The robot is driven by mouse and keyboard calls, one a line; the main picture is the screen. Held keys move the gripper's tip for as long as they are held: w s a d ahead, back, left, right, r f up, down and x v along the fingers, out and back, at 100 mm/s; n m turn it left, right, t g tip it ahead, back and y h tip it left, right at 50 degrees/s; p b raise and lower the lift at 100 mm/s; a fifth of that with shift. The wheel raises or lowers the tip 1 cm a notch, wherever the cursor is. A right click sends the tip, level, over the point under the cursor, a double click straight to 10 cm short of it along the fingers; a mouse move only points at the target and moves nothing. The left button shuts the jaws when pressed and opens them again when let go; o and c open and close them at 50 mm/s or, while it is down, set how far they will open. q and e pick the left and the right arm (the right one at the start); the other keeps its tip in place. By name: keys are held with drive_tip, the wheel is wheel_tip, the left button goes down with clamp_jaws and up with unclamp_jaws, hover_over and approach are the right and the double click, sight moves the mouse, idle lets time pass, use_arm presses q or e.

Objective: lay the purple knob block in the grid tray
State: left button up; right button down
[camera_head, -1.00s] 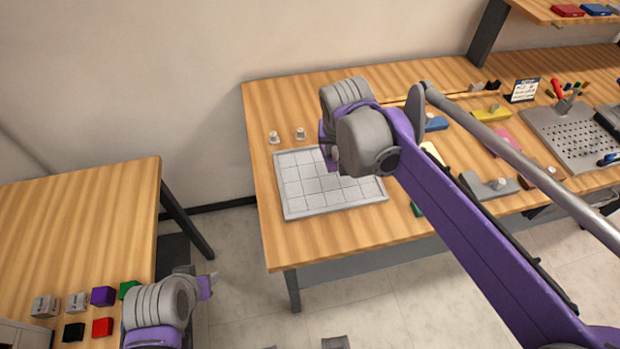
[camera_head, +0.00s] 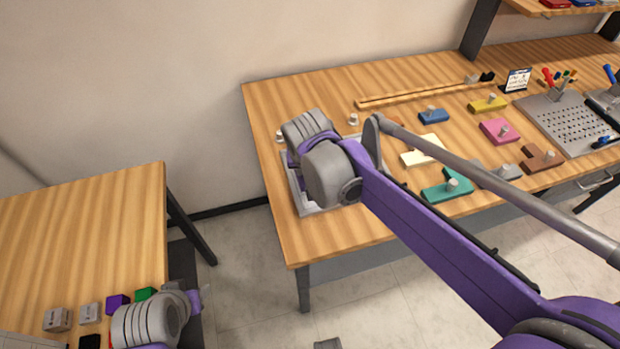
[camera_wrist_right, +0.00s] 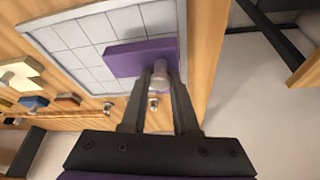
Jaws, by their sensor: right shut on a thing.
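The purple knob block (camera_wrist_right: 138,58) shows in the right wrist view as a flat purple piece with a round pale knob. My right gripper (camera_wrist_right: 160,88) is shut on its knob, with the block over the grid tray near one of its edges. I cannot tell whether the block touches the tray. The grid tray (camera_wrist_right: 93,30) is light grey with square cells; in the head view my right arm hides most of it, and its rim (camera_head: 300,203) shows at the left. My left gripper (camera_head: 196,301) is at the lower left, by the other table; its fingers are unclear.
Knob blocks in yellow (camera_head: 488,104), blue (camera_head: 433,115), pink (camera_head: 499,131), cream (camera_head: 423,149), teal (camera_head: 447,189) and brown (camera_head: 541,158) lie right of the tray. A wooden rail (camera_head: 415,95) runs along the back. Small coloured cubes sit on the left table (camera_head: 70,240).

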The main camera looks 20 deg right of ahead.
drive_tip(key=shift+f, duration=2.1)
drive_tip(key=shift+f, duration=0.15)
drive_tip(key=c, duration=0.7)
unclamp_jaws()
drive_tip(key=shift+b, duration=0.3)
drive_tip(key=shift+r, duration=0.25)
drive_tip(key=p+v, duration=0.2)
drive_tip(key=v, duration=1)
drive_tip(key=s+d+f+n, duration=0.1)
drive_tip(key=s+d+f, duration=0.1)
drive_tip(key=s+f, duration=0.2)
drive_tip(key=s+d+f, duration=0.2)
drive_tip(key=s+f, duration=0.2)
drive_tip(key=s, duration=0.2)
drive_tip(key=s+d+f+n+t+y, duration=0.1)
drive_tip(key=s+d+f, duration=0.1)
drive_tip(key=s+f, duration=0.2)
drive_tip(key=shift+s+d+f+n, duration=0.15)
drive_tip(key=shift+s, duration=0.3)
drive_tip(key=shift+s+d+f+n, duration=0.15)
drive_tip(key=shift+s, duration=0.25)
